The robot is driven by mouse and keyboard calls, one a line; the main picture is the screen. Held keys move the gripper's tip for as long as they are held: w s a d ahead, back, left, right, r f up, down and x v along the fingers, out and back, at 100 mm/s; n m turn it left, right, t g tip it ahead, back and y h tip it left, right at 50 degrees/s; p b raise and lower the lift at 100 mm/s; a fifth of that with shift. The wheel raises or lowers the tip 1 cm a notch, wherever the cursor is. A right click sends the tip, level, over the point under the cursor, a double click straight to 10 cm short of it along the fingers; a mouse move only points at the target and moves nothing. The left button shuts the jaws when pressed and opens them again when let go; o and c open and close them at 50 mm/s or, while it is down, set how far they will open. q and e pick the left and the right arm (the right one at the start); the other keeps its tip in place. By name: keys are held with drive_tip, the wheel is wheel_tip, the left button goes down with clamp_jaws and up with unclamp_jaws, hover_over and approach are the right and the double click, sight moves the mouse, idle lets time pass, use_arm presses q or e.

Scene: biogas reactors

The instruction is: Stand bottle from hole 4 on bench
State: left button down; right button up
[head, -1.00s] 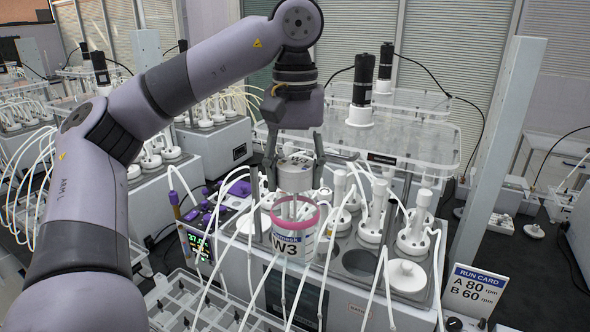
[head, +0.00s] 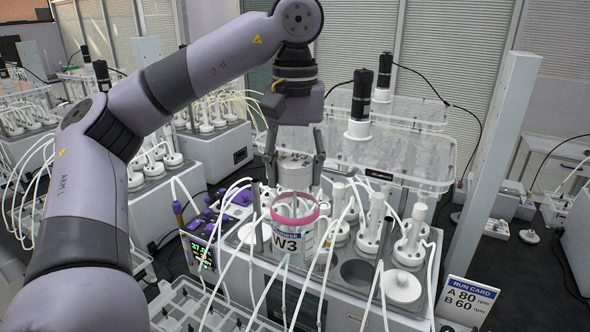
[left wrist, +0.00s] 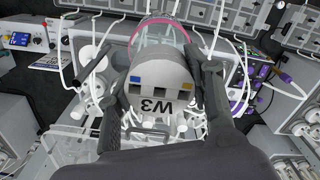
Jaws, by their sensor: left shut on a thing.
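My left gripper (head: 294,162) is shut on a bottle (head: 293,243) labelled W3, with a pink ring at its neck. The bottle is held above the water bath (head: 345,300), in front of the other bottles. In the left wrist view the bottle (left wrist: 160,75) sits between the two fingers, its W3 cap end toward the camera. An open dark hole (head: 357,272) shows in the bath top, right of the bottle. Hole numbers cannot be read. My right gripper is not in view.
White-capped bottles with tubes (head: 374,225) stand close behind and right. A white lid (head: 402,288) lies on the bath top. A run card (head: 467,300) stands at right. A clear rack (head: 205,305) lies front left. Loose tubes hang around the bottle.

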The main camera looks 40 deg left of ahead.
use_arm(q)
drive_tip(key=shift+r, duration=2.35)
